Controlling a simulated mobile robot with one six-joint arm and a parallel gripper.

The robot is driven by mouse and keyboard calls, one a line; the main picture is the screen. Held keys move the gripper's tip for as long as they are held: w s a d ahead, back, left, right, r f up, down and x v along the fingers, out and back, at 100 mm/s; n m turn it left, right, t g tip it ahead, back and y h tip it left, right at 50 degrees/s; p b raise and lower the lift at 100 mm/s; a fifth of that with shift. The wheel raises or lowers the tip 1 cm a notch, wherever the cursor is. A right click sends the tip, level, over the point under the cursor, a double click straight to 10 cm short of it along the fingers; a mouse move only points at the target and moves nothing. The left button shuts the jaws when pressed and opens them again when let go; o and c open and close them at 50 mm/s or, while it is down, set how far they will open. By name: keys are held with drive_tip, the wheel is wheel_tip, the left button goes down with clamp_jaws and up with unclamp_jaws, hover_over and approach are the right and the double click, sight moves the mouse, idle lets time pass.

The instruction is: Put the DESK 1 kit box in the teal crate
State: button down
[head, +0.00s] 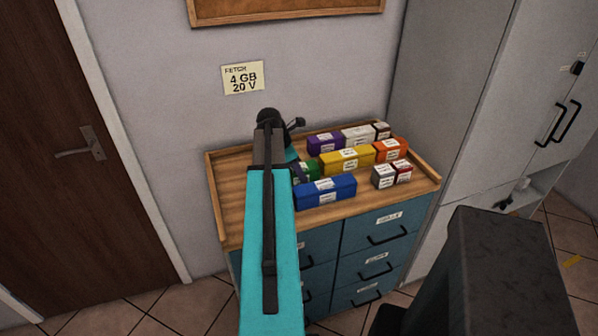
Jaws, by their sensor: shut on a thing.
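My teal arm reaches over a wooden-topped blue drawer cabinet. My gripper (297,171) is at the arm's far end, low over the cabinet top, and mostly hidden behind the arm. It is shut on what looks like the green box (312,170), of which only the right part shows. Several other labelled boxes sit close by: blue (325,192), yellow (345,161), purple (325,143), white (358,136), orange (390,150), grey (383,176) and dark red (403,172). Their labels are too small to read, so I cannot tell which is DESK 1. No teal crate is in view.
The cabinet top (235,215) has a raised wooden rim; its left and front parts are bare. A note reading "FETCH 4 GB 20 V" (243,79) is on the wall. Tall grey lockers (450,90) stand right, a brown door (75,200) left.

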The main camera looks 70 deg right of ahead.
drive_tip(key=c, duration=1)
unclamp_jaws()
drive_tip(key=shift+f, duration=0.1)
drive_tip(key=shift+b+v, duration=1)
drive_tip(key=shift+v, duration=5.15)
